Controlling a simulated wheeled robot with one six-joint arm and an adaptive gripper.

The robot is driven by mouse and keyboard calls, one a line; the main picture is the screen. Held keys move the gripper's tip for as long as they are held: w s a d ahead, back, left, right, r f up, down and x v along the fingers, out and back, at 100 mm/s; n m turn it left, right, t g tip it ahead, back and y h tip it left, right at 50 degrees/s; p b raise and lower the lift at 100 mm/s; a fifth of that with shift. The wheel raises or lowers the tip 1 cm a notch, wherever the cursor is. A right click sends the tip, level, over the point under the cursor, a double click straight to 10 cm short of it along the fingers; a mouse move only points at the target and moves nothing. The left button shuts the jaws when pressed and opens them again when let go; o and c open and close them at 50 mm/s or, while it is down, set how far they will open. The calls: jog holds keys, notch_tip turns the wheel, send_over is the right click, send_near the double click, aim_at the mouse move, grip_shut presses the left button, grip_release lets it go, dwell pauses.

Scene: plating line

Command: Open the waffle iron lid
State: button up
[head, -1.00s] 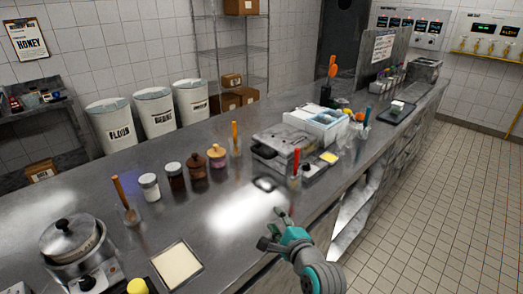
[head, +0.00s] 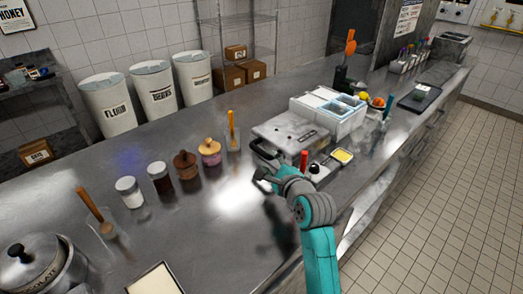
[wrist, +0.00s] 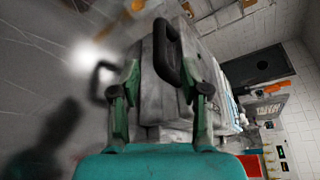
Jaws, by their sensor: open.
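The grey waffle iron (head: 290,133) sits on the steel counter, its lid looking shut. In the wrist view the waffle iron (wrist: 150,85) fills the middle, with a black lid handle (wrist: 170,55) jutting from its near face. A second dark loop (wrist: 103,75) shows left of it; I cannot tell if it is another handle. My gripper (head: 264,180) is at the near left side of the waffle iron, close to the handle. In the wrist view my gripper (wrist: 160,92) is open, with nothing between its fingers; the handle lies ahead, toward the right finger. Contact cannot be told.
A red-handled tool (head: 304,158) and a yellow-filled dish (head: 343,156) stand right of the iron. A topping bin (head: 327,112) is behind it. Several jars (head: 185,164) and a cup with an orange-handled tool (head: 232,140) stand left.

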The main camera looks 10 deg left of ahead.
aim_at(263, 156)
jog(key=x, duration=0.8)
grip_shut()
